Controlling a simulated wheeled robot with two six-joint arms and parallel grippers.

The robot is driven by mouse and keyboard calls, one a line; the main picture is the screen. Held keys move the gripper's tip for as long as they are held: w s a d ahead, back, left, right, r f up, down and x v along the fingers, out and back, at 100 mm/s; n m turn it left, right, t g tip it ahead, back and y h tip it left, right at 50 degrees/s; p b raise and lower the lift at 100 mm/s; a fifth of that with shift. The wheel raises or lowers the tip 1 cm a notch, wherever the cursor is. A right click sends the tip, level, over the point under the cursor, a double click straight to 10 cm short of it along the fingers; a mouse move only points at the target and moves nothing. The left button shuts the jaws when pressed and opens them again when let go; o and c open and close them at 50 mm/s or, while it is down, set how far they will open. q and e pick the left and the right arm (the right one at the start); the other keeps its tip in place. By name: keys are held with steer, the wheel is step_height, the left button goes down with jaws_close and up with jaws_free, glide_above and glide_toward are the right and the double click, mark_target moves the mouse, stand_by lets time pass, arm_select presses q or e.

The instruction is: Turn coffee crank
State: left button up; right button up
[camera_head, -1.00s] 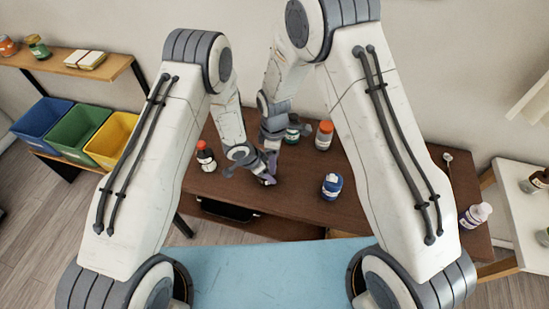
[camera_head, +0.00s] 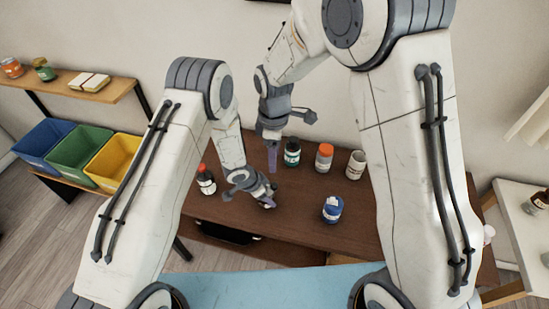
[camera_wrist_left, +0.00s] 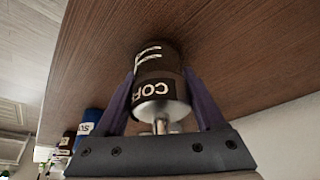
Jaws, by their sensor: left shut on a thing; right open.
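A dark cylinder with a black label reading "COF" (camera_wrist_left: 158,68) and a silver end with a short shaft (camera_wrist_left: 160,125) shows in the left wrist view. My left gripper (camera_head: 267,200) is shut on it, one finger on each side, at the brown table. In the head view the gripper mostly hides the coffee cylinder. I cannot make out a crank handle. My right gripper (camera_head: 272,158) is open and empty, raised behind and above the left one, apart from it.
On the brown table (camera_head: 290,225) stand a red-capped bottle (camera_head: 206,182), a green jar (camera_head: 292,155), an orange-lidded jar (camera_head: 324,158), a pale jar (camera_head: 356,165) and a blue jar (camera_head: 332,210). Blue, green and yellow bins (camera_head: 112,158) stand at left. The front middle is clear.

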steer(key=c, duration=0.6)
steer(key=shift+w+d+f, duration=0.1)
steer(key=shift+w+d, duration=0.05)
steer(key=shift+d, duration=0.1)
jaws_close()
steer(key=w+d+f+n+g+y, duration=0.2)
steer(key=w+d+n+y, duration=0.15)
steer(key=d+n, duration=0.35)
glide_toward(270, 187)
steer(key=d+f, duration=0.5)
steer(key=shift+s+a+f+n+y, duration=0.15)
steer(key=shift+s+a+n, duration=0.1)
steer(key=shift+a, duration=0.6)
steer(key=shift+s+a+r+n+y, duration=0.15)
steer(key=shift+s+a, duration=0.1)
steer(key=shift+a, duration=0.65)
